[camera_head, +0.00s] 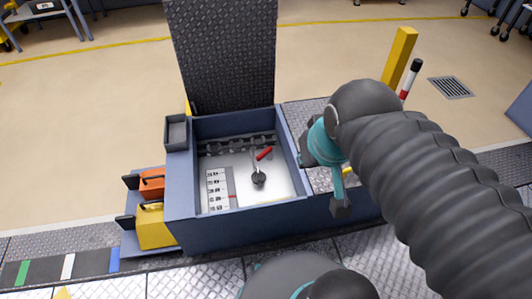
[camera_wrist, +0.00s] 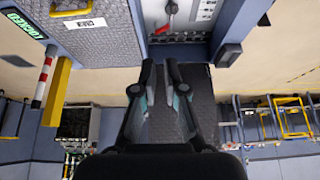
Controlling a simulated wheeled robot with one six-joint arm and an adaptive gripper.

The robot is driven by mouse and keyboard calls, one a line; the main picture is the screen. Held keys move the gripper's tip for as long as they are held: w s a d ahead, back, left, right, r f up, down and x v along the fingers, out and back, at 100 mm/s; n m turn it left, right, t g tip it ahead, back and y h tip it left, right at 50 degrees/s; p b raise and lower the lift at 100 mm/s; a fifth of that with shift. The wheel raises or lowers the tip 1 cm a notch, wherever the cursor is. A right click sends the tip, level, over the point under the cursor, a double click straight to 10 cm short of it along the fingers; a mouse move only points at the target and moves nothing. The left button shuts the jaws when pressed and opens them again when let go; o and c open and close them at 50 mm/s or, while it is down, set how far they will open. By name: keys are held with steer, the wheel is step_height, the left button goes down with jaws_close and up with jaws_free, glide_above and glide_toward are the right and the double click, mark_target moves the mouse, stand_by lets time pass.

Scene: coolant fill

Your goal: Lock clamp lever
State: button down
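The red lever handle (camera_head: 264,153) lies tilted inside the open blue box, near its back rail; I take it for the clamp lever. It also shows at the top of the wrist view (camera_wrist: 170,9). A grey rod with a dark round knob (camera_head: 259,179) stands in front of it. My gripper (camera_head: 340,207) hangs outside the box, to the right of the lever and apart from it. In the wrist view my gripper (camera_wrist: 161,64) has its fingers close together with a narrow gap and nothing visible between them. The lever's latch state cannot be told.
The dark treaded lid (camera_head: 221,55) stands upright behind the box (camera_head: 182,195). A yellow post (camera_head: 399,56) and a red-and-white post (camera_head: 411,79) stand at the right. A small grey bin (camera_head: 176,131), an orange block (camera_head: 152,183) and a yellow block (camera_head: 156,228) sit at the left.

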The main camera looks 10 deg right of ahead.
steer(key=w+f+m+g+y+p, duration=0.1)
steer(key=w+f+m+g+y, duration=0.1)
steer(key=w+f+m, duration=1.1)
steer(key=w+f+m+g+y+p, duration=0.15)
steer(key=w+f+m, duration=0.65)
steer(key=w+f, duration=1.05)
steer(key=shift+w+d+f+m+t+h, duration=0.15)
steer(key=shift+w+d+f+m+t, duration=0.2)
steer(key=shift+m, duration=1)
steer(key=shift+w+d+f+m+t+h, duration=0.15)
steer(key=shift+w+d+f+m, duration=0.3)
steer(key=shift+m, duration=0.85)
steer(key=shift+w+d+f+m+t+h, duration=0.15)
steer(key=shift+w+d+f+m+t, duration=0.2)
steer(key=shift+m, duration=1)
steer(key=shift+f, duration=0.15)
steer(key=b+x, duration=0.2)
steer(key=x, duration=0.8)
steer(key=shift+b, duration=0.3)
